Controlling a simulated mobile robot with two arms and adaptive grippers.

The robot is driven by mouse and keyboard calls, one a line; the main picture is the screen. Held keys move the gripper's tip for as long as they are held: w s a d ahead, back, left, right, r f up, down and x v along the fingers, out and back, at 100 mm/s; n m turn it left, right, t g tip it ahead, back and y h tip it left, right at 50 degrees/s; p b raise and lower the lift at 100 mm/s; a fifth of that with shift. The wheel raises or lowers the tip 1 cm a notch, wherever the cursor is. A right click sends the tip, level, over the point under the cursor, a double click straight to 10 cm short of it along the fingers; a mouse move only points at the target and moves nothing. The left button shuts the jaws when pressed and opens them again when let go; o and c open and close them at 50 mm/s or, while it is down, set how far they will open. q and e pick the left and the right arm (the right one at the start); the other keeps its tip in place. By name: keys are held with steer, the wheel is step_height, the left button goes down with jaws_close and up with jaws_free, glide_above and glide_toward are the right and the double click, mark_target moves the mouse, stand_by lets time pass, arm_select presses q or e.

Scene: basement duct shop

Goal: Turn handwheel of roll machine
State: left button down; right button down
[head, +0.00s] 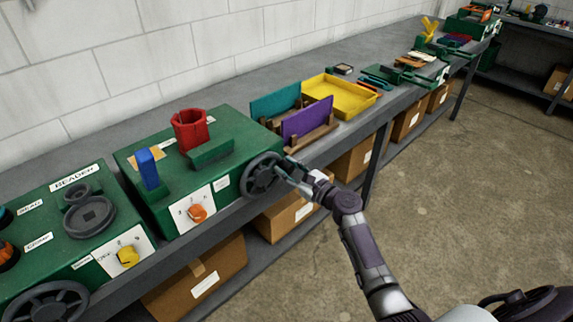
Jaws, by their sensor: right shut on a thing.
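A green machine (228,129) stands on the bench, with a red cylinder (190,130), a blue upright piece (148,169) and an orange knob (197,212) on a white dial plate. Its dark grey spoked handwheel (262,176) is on the right end of its front. My right gripper (288,170) is at the right side of this wheel, shut on its rim; the fingertips are small and partly hidden. My left gripper is not in view.
A second green machine (30,197) with its own handwheel (48,302) stands at left. Purple and teal panels (307,120) in a wooden rack and a yellow tray (340,96) lie to the right. Cardboard boxes (197,277) sit under the bench. The floor at right is clear.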

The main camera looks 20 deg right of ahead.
steer(key=shift+f+m, duration=0.4)
steer(key=shift+m, duration=0.2)
steer(key=shift+f, duration=0.1)
steer(key=c, duration=1.1)
jaws_free()
steer(key=shift+o, duration=0.2)
steer(key=v, duration=1.2)
